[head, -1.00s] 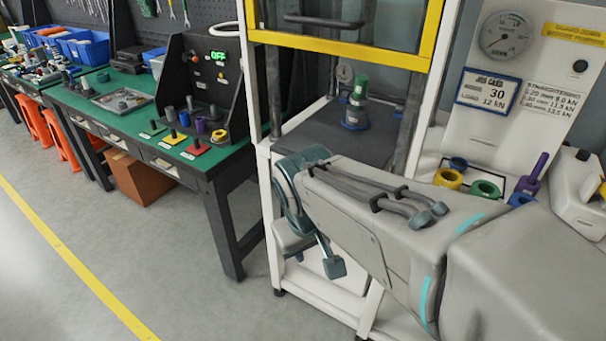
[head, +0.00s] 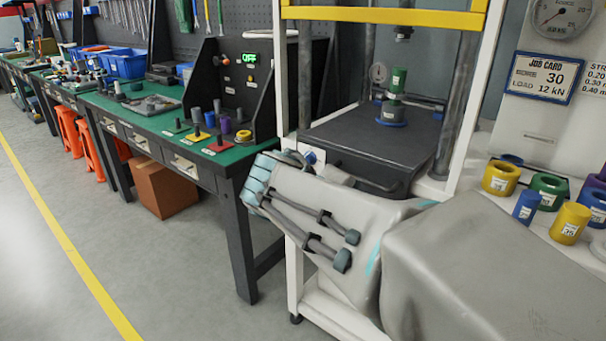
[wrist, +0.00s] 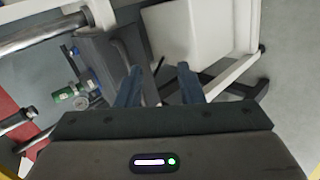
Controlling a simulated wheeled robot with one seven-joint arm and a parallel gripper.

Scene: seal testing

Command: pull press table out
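The press table (head: 345,137) is a dark grey slab between the posts of the white press frame. A dark bar handle (head: 372,183) shows at its front, partly hidden by my arm. A green-topped piece on a blue base (head: 392,105) stands on the table. In the wrist view the table (wrist: 105,52) lies left of and beyond the fingers. My gripper (wrist: 158,76) shows there with two blue-grey fingers apart and nothing seen held. A thin dark bar lies near the fingertips; I cannot tell whether it is the handle. In the head view my arm hides the fingers.
A yellow guard bar (head: 385,15) crosses the press above the table. Coloured rings and cylinders (head: 550,190) stand on the right surface. A green workbench (head: 150,120) with a black control panel is at left. Open floor (head: 150,260) lies in front.

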